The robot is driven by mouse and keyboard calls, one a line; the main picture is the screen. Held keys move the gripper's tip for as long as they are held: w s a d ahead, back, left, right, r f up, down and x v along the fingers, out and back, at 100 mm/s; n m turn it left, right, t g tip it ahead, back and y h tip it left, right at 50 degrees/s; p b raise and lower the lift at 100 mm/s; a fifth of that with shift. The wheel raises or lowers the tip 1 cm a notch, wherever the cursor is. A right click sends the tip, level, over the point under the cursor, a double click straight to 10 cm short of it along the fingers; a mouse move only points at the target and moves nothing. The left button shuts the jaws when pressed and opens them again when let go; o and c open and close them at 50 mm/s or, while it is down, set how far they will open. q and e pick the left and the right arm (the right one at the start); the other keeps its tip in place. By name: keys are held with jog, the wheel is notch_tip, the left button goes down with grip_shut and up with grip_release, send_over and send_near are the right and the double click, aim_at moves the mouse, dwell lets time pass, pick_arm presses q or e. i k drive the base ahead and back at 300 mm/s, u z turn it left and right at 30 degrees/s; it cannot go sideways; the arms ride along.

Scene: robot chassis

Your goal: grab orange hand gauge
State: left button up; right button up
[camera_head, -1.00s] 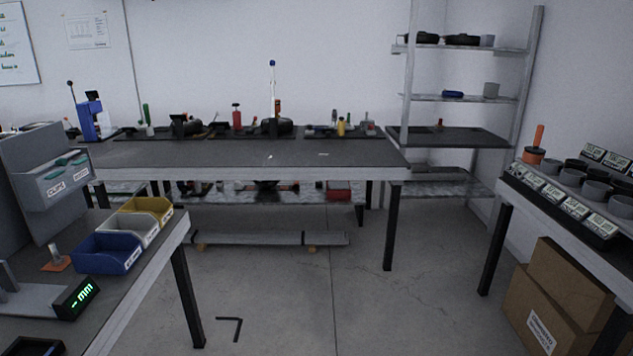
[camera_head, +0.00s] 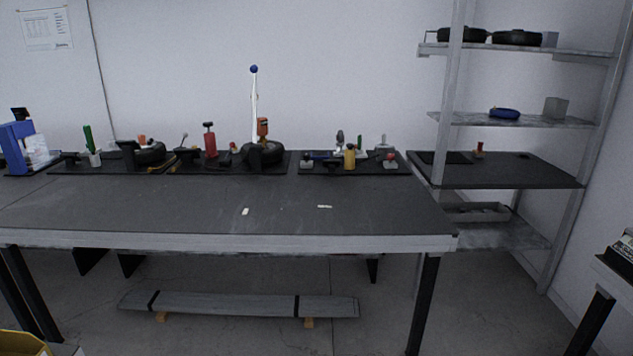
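I cannot tell for sure which thing is the orange hand gauge. A small orange upright object (camera_head: 263,128) stands at the back of the long dark table (camera_head: 150,205), just behind a black round holder (camera_head: 262,152). Another small orange piece (camera_head: 142,141) shows further left by a black round part. Both are too small to make out. Neither of my grippers is in view.
On the table's back edge are a red tool (camera_head: 210,140), a yellow one (camera_head: 350,157) and a thin white pole with a blue tip (camera_head: 254,100). The tabletop's front is mostly clear. A metal shelf (camera_head: 520,118) stands right. Long grey bars (camera_head: 230,304) lie below.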

aim_at(262, 121)
jog(key=i, duration=2.3)
jog(key=u, duration=0.55)
